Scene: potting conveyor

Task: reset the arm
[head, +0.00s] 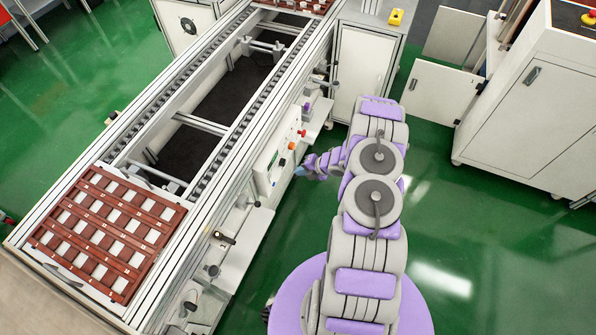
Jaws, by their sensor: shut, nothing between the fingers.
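My arm (365,230) rises from the lower right of the head view and folds back at its upper links. My gripper (301,170) points left at the end of the folded wrist, beside the conveyor's side panel. It is small in the picture and looks shut, with nothing seen in it. It appears apart from the panel, though the exact gap cannot be told.
The conveyor (215,130) runs diagonally along the left. A brown tray with white squares (105,228) sits at its near end. A control panel (277,160) with buttons is on its side. White cabinets (525,100) stand at right. Green floor is clear right of my arm.

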